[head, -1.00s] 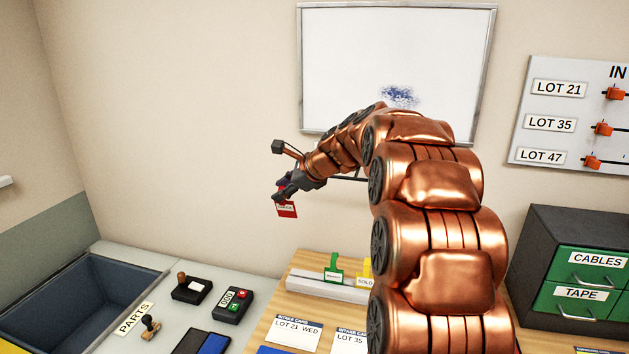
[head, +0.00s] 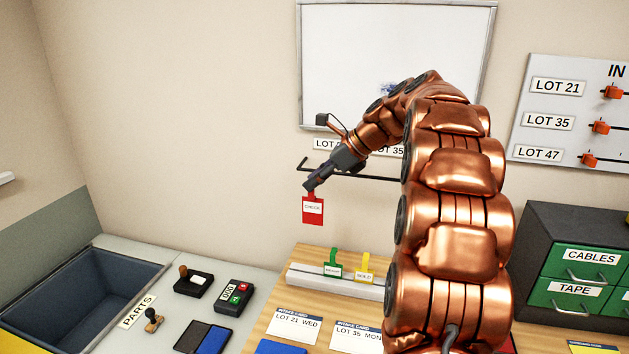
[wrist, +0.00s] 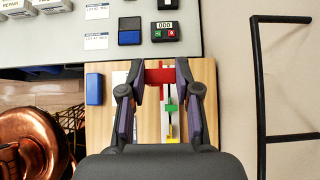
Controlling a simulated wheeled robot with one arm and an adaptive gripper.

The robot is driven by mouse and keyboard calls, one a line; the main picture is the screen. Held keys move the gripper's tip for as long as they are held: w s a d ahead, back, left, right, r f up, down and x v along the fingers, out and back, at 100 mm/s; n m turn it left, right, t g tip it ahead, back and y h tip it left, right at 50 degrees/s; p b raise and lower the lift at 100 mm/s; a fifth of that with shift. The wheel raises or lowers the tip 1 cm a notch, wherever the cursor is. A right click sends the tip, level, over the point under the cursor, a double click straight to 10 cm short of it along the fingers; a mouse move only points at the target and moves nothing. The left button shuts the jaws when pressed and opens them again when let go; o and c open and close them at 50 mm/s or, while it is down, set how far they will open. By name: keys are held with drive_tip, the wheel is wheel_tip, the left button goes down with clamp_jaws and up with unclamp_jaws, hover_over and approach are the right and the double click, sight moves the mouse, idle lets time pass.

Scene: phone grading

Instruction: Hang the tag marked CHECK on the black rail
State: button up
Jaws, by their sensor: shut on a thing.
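A red tag (head: 313,211) with a white label reading CHECK hangs from my gripper (head: 311,185). My gripper and the tag are in front of that left end in the head view, with the tag lower than the rail. In the wrist view the rail (wrist: 258,85) lies to the right, apart from the tag. My arm hides the rail's right part.
Wall labels LOT 21 (head: 324,144) and LOT 35 sit above the rail, partly hidden by my arm. A green tag (head: 332,263) and a yellow SOLD tag (head: 365,268) stand in a pale holder (head: 308,275) on the wooden board. The wall left of the rail is clear.

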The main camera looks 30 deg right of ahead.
drive_tip(key=shift+w+d+p, duration=0.8)
drive_tip(key=shift+w+d, duration=1.3)
drive_tip(key=shift+d, duration=0.25)
drive_tip(key=shift+w+d+p, duration=0.75)
drive_tip(key=shift+w+d, duration=1.3)
drive_tip(key=shift+d, duration=0.25)
drive_tip(key=shift+f+b, duration=0.35)
drive_tip(key=shift+f, duration=0.65)
drive_tip(key=o, duration=1)
